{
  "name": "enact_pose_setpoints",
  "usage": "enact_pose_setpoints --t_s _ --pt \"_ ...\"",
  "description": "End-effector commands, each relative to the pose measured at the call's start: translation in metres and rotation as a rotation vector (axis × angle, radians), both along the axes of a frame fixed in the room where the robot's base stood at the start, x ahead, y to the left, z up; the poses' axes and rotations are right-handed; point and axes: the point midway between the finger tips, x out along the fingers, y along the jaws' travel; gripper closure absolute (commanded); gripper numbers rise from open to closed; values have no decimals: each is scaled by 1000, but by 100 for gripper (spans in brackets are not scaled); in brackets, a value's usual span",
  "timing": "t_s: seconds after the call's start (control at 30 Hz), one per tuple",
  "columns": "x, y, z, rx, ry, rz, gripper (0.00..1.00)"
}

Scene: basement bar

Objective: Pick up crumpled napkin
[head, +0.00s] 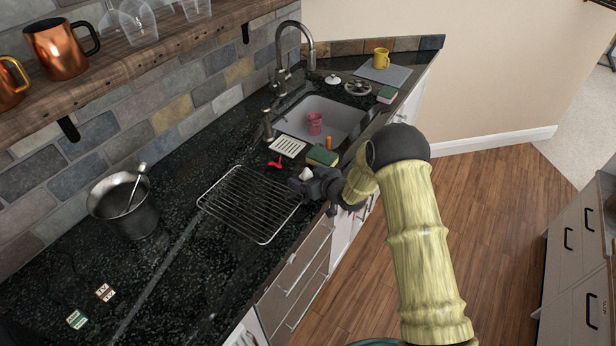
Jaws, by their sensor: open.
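A small white crumpled piece (306,173), which looks like the napkin, shows right at my gripper's fingers above the dark counter (190,270). It is small and partly hidden by the gripper. My gripper (299,182) is dark and open, reaching in from the right over the counter's front edge, beside the right corner of the wire rack. I cannot tell whether the fingers touch the white piece or stand around it.
A wire rack (238,206) lies left of my gripper. A green-and-tan sponge (322,156), a red item (276,162) and an orange piece (327,141) lie just behind. The sink (345,113) holds a pink cup (315,123). A metal bucket (140,219) stands left.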

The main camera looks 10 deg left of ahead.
Motion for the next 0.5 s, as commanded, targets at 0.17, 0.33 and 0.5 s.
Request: enact_pose_setpoints --t_s 0.17,0.33,0.5 --pt "0 0 0 0 0 0 41" --pt "0 0 0 0 0 0 69" --pt "0 0 0 0 0 0 69"
